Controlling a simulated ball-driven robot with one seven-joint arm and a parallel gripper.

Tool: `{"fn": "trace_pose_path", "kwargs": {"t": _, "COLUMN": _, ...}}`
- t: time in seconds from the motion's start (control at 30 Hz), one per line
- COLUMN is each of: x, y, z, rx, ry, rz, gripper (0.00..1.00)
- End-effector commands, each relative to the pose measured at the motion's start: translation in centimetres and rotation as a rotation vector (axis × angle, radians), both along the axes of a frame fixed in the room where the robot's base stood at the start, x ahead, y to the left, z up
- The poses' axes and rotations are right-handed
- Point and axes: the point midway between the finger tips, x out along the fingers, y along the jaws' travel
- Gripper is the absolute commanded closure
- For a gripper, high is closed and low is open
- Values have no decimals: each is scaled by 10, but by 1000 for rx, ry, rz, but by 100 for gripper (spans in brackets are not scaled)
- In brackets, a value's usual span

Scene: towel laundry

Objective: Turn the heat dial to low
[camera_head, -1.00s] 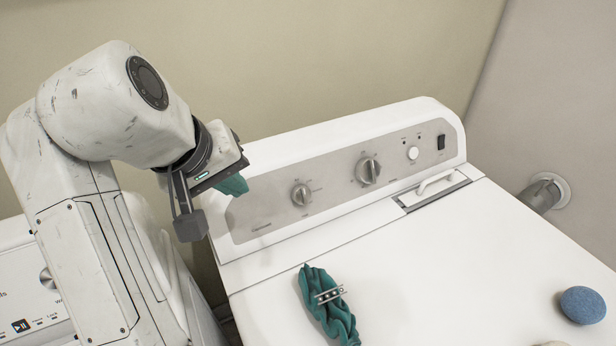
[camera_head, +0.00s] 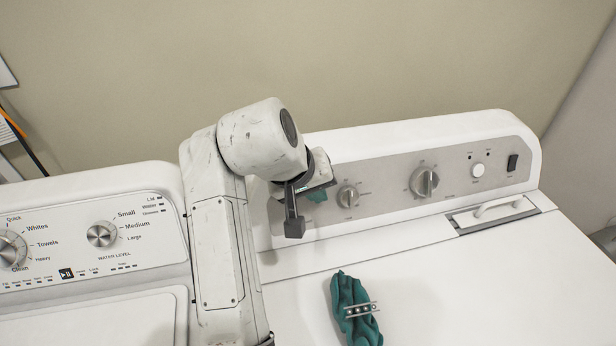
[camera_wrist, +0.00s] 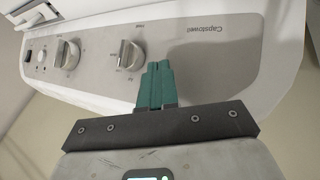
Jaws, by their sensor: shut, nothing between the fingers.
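The dryer's control panel (camera_head: 390,187) holds a smaller grey dial (camera_head: 348,196) on the left and a larger dial (camera_head: 424,181) to its right. Their markings are too small to read surely; the smaller one is probably the heat dial. My gripper (camera_head: 317,196) is just left of the smaller dial, its teal fingertips shut and empty. In the wrist view my fingertips (camera_wrist: 156,82) are in front of the panel, beside and below the smaller dial (camera_wrist: 130,55). I cannot tell whether they touch it. The larger dial (camera_wrist: 65,53) is farther left there.
A teal scrunchie-like cloth with a metal clip (camera_head: 355,308) lies on the dryer top. A round button (camera_head: 478,170), black switch (camera_head: 513,162) and lint-trap handle (camera_head: 497,208) are at the right. A washer panel (camera_head: 85,235) stands left. The dryer top is otherwise mostly clear.

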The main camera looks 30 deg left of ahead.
Motion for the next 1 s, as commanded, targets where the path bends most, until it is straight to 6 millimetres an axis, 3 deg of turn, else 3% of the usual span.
{"fn": "trace_pose_path", "kwargs": {"t": 0.2, "x": 23, "y": -20, "z": 0, "rx": 1, "ry": 1, "rz": -3, "gripper": 100}}
{"fn": "trace_pose_path", "kwargs": {"t": 0.4, "x": 30, "y": -27, "z": -1, "rx": 0, "ry": 1, "rz": -1, "gripper": 100}}
{"fn": "trace_pose_path", "kwargs": {"t": 1.0, "x": 39, "y": -20, "z": 2, "rx": 47, "ry": 52, "rz": -27, "gripper": 100}}
